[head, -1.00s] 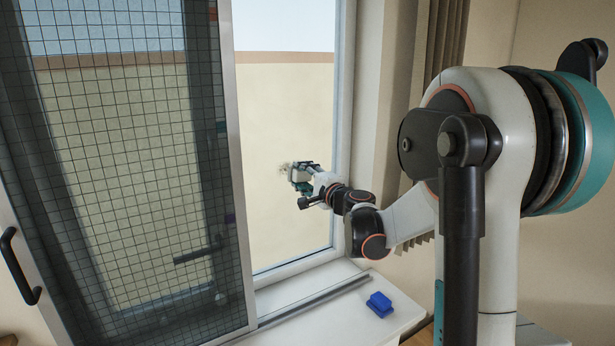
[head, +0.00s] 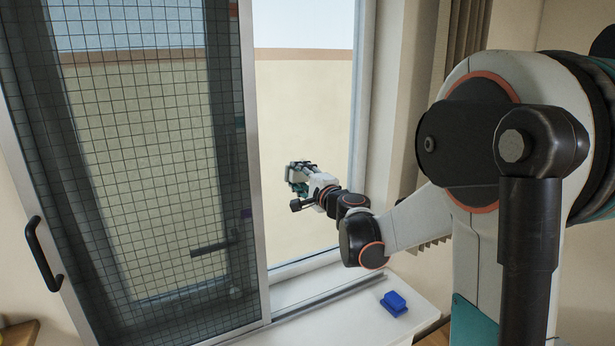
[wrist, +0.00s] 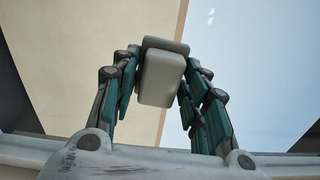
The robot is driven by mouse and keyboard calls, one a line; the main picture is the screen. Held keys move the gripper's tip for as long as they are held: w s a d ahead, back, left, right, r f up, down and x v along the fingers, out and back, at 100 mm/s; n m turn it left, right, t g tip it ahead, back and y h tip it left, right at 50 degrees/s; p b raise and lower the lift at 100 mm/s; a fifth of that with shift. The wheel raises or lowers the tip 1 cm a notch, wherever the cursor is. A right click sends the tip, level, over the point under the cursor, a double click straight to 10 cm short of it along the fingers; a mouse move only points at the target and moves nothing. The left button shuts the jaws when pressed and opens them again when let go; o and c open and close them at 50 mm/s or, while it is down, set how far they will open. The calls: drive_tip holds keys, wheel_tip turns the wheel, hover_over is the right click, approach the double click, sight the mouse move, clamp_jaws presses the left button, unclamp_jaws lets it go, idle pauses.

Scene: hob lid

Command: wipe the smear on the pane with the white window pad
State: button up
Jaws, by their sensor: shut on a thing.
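My gripper (head: 300,178) is at the window pane (head: 305,105), in the open part right of the mesh screen. It is shut on the white window pad (wrist: 161,78), which sits between its green fingers in the wrist view. In the head view the pad is small and partly covered by the fingers. I cannot tell for certain whether it touches the glass. No dark smear shows on the visible glass around the gripper; the patch behind the gripper and pad is hidden.
A mesh screen (head: 150,150) in a grey frame covers the left side, with a black handle (head: 42,254). A blue block (head: 394,303) lies on the white sill (head: 345,323), below my arm. The wall and a curtain (head: 462,50) are close on the right.

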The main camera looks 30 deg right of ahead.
sight(324, 165)
drive_tip(key=shift+a, duration=0.25)
drive_tip(key=shift+r, duration=0.15)
drive_tip(key=shift+d, duration=0.15)
drive_tip(key=shift+w+d+b, duration=0.2)
drive_tip(key=shift+d+b, duration=0.1)
drive_tip(key=shift+d, duration=4.9)
drive_tip(key=shift+a, duration=0.2)
drive_tip(key=shift+s+a, duration=0.2)
drive_tip(key=shift+a, duration=4.9)
